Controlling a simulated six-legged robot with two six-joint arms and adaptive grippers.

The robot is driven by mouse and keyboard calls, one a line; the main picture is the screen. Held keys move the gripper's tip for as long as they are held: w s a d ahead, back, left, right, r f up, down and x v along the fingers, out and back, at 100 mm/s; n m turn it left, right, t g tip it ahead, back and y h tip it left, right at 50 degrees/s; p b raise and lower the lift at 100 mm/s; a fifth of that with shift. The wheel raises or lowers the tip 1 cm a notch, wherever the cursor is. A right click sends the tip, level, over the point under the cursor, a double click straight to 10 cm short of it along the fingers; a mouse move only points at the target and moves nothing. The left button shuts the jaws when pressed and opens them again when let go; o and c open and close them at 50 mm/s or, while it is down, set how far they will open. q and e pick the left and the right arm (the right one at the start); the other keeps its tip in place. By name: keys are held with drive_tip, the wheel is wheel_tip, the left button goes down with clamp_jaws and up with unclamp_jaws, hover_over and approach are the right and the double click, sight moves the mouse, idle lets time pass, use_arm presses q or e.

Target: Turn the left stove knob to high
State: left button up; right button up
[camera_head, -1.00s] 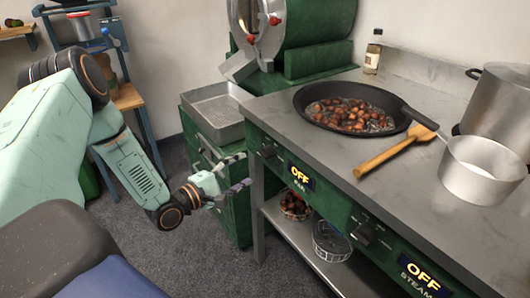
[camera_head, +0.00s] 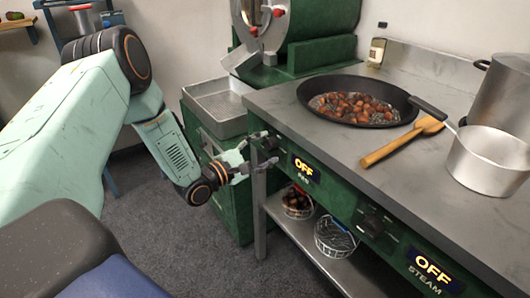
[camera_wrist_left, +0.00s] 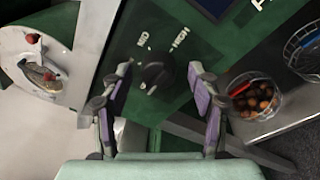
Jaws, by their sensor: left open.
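The right gripper is not in view.
A second knob (camera_head: 373,226) sits beside the "OFF" steam display (camera_head: 433,270). A pan of chestnuts (camera_head: 402,101), a wooden spatula (camera_head: 383,152) and a saucepan (camera_head: 480,178) stand on the counter (camera_head: 330,146). Wire baskets (camera_head: 334,239) are on the lower shelf.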

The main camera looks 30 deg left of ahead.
use_arm(q)
drive_tip(key=shift+w+a, duration=0.1)
drive_tip(key=shift+w, duration=0.05)
drive_tip(key=c, duration=1.2)
